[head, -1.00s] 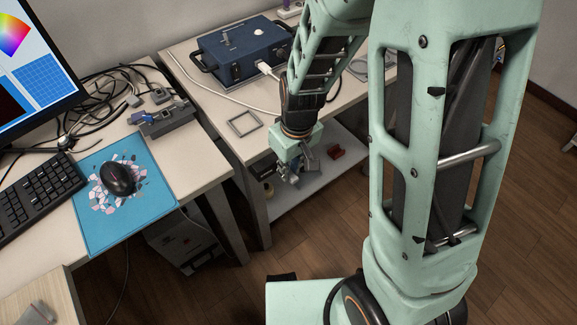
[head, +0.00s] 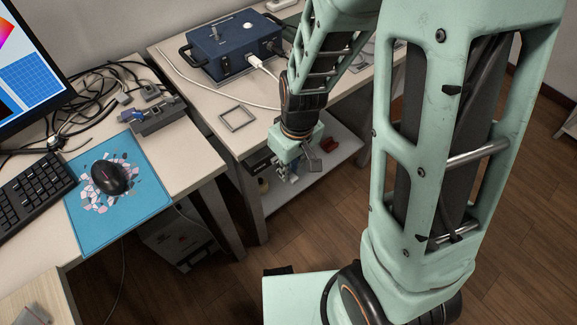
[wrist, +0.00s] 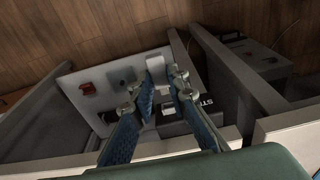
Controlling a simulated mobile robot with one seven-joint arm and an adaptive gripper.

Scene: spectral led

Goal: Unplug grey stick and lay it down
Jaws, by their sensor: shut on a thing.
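My gripper (head: 287,172) points down beside the front edge of the back table, above a low white shelf. In the wrist view its two blue-padded fingers (wrist: 162,92) are close together, shut on a small pale grey piece (wrist: 156,70), which looks like the grey stick. The fingers partly hide it, and it is too small to make out in the head view. A dark grey dock (head: 158,118) with a blue stick (head: 131,115) in it stands on the left desk, well left of my gripper.
A blue box (head: 235,48) with a white cable and a grey square frame (head: 237,118) are on the back table. The left desk holds a mouse (head: 111,178), keyboard and tangled cables. Bare table surrounds the square frame.

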